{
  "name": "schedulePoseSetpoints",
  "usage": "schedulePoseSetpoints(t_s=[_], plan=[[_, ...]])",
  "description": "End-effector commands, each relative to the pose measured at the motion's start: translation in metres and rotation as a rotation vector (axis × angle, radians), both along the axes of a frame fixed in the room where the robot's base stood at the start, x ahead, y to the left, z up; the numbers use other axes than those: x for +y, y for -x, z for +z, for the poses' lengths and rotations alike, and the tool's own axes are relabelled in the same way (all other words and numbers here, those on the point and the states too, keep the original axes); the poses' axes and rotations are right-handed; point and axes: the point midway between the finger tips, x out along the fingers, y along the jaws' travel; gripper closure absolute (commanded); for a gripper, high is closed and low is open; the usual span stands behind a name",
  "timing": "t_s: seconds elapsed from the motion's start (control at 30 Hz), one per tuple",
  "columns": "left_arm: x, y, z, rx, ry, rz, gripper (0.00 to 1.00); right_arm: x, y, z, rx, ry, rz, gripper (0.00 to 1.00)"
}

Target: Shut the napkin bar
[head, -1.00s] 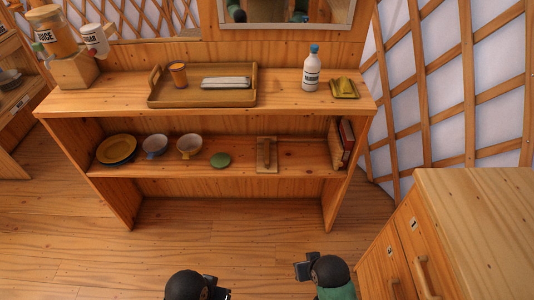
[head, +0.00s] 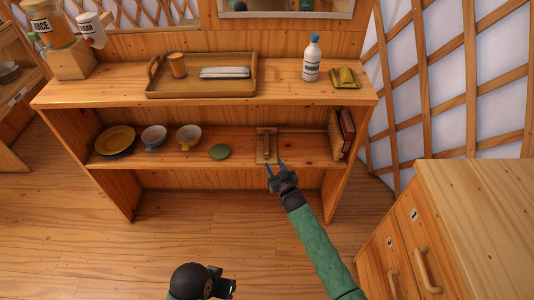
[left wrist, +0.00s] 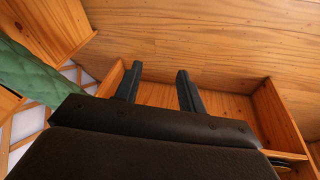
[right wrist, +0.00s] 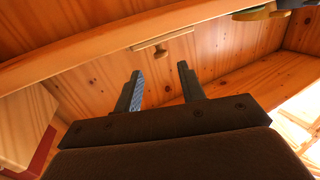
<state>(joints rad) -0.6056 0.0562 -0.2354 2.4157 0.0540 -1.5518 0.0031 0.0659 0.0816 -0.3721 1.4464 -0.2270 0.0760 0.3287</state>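A flat pale-wood piece with a raised bar down its middle, which looks like the napkin bar (head: 266,146), sits on the lower shelf right of the green disc. A wooden bar with a knob also shows in the right wrist view (right wrist: 160,47), ahead of the fingers. My right gripper (head: 275,166) is open and empty, just in front of that piece near the shelf's front edge; I see no contact. It also shows in the right wrist view (right wrist: 158,69). My left gripper (head: 228,283) is low in front of the shelf; the left wrist view shows it open and empty (left wrist: 158,70).
Above are a tray (head: 160,91), a bottle (head: 312,60) and a yellow object (head: 345,78). A cabinet (head: 470,215) stands at right.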

Motion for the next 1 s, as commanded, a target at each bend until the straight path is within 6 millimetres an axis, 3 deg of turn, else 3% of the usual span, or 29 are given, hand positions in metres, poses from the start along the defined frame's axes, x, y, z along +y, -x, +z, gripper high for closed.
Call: schedulePoseSetpoints(t_s=[0.23, 0.7, 1.0], plan=[[0.004, 0.000, 0.002, 0.004, -0.008, 0.000, 0.60, 0.006, -0.016, 0.003, -0.022, -0.006, 0.011, 0.60], [0.013, 0.005, 0.014, 0.039, -0.029, 0.018, 0.60, 0.028, -0.069, 0.003, -0.019, -0.006, 0.010, 0.60], [0.015, 0.005, 0.018, 0.037, -0.031, 0.019, 0.60, 0.031, -0.077, 0.001, -0.020, -0.005, 0.010, 0.60]])
